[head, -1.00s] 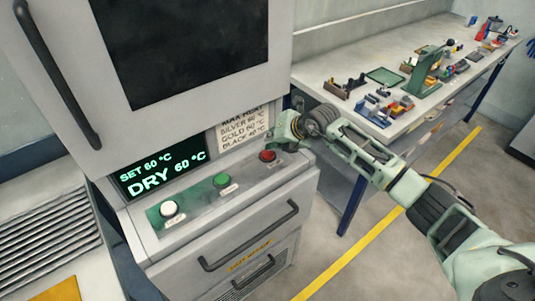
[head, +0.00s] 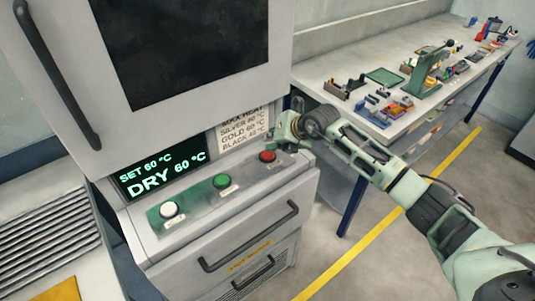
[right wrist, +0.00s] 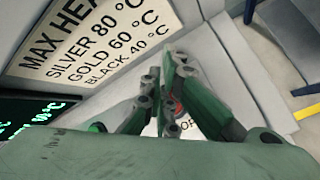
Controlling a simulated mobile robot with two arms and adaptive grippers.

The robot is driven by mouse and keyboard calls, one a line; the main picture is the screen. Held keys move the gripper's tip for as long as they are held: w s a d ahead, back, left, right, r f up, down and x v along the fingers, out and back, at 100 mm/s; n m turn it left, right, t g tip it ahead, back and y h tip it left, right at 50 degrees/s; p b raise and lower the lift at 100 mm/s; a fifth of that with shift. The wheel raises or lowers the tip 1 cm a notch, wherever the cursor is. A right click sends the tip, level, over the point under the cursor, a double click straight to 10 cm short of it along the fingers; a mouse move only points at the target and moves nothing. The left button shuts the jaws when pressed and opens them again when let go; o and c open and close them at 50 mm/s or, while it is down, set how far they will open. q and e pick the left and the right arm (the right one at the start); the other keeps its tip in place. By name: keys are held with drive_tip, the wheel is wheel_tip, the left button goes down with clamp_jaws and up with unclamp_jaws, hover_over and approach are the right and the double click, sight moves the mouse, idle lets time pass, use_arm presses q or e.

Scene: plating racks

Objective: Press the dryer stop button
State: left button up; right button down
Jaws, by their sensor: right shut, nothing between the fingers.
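The dryer's control ledge carries a red button (head: 267,156) at its right end, a green button (head: 221,181) in the middle and a white button (head: 169,209) at the left. My right gripper (head: 275,146) is shut and empty, beside and just above the red button. In the right wrist view, the right gripper (right wrist: 168,65) points across the ledge, and a bit of the red button (right wrist: 177,108) shows between its fingers, with part of a label ending in "OP". Contact with the button cannot be made out. The left gripper is out of view.
The dryer display (head: 160,169) reads SET 60 °C and DRY 60 °C. A max-heat sign (head: 243,128) is above the ledge. A drawer handle (head: 250,236) sticks out below. A workbench (head: 330,75) with several small items stands at the right.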

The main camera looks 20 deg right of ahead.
drive_tip(key=shift+f+b, duration=0.3)
drive_tip(key=shift+f, duration=0.15)
drive_tip(key=shift+f+b, duration=0.4)
drive_tip(key=shift+f, duration=0.15)
idle(0.5)
drive_tip(key=shift+r, duration=0.15)
drive_tip(key=shift+r+p, duration=0.65)
drive_tip(key=shift+r, duration=0.2)
wheel_tip(320, 180, up, 5)
drive_tip(key=p, duration=0.3)
drive_tip(key=shift+s+f, duration=0.1)
idle(0.9)
